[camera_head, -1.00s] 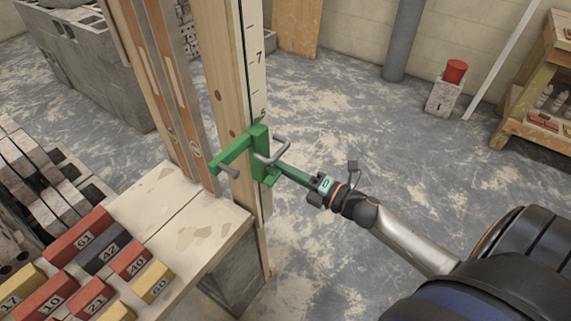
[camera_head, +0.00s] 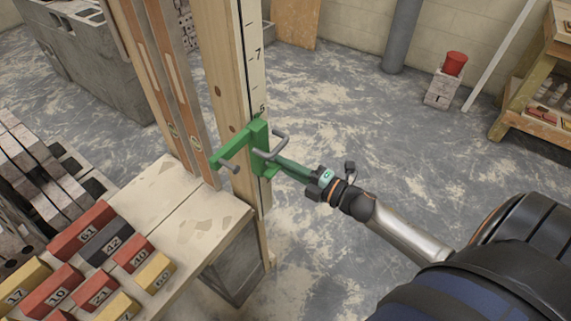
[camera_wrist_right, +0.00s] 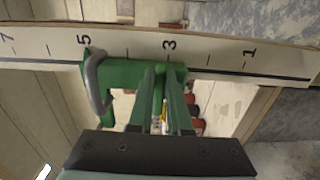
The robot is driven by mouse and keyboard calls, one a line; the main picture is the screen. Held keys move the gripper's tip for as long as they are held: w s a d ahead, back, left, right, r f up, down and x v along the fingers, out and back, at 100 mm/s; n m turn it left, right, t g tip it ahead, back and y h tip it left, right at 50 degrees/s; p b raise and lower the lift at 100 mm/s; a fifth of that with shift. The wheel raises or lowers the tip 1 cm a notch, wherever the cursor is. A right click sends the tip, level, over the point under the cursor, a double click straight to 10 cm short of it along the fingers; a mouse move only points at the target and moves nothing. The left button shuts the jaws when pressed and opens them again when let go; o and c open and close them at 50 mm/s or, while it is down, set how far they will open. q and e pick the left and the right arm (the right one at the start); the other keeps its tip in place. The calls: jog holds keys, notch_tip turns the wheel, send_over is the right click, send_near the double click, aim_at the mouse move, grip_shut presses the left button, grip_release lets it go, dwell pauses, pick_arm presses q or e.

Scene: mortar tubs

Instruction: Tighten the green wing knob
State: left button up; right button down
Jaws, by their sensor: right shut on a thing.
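A green clamp (camera_head: 239,146) with a grey bent handle (camera_head: 272,151) sits on a wooden post (camera_head: 217,60) beside its numbered scale, just below the 6 mark. My right gripper (camera_head: 278,166) comes in from the right, its long green fingers reaching the clamp's near side. In the right wrist view the fingers (camera_wrist_right: 161,75) are closed together at the clamp body (camera_wrist_right: 125,73). They are shut on the green wing knob, which their tips mostly hide. The grey handle (camera_wrist_right: 97,82) stands to the left of the fingers there. My left gripper is not in view.
A worktop (camera_head: 190,220) with several numbered red, yellow and dark blocks lies at the lower left. Two levels (camera_head: 178,95) lean beside the post. Concrete blocks stand at the left. The floor (camera_head: 340,110) right of the post is largely open.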

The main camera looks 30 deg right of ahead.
jog(key=shift+a+r, duration=0.1)
jog(key=shift+a, duration=0.2)
jog(key=c, duration=0.9)
grip_release()
jog(key=shift+s, duration=0.1)
jog(key=shift+o, duration=0.2)
jog(key=shift+d, duration=0.1)
jog(key=v, duration=1.2)
jog(key=shift+s+b, duration=0.2)
jog(key=shift+b, duration=0.2)
jog(key=shift+d, duration=0.1)
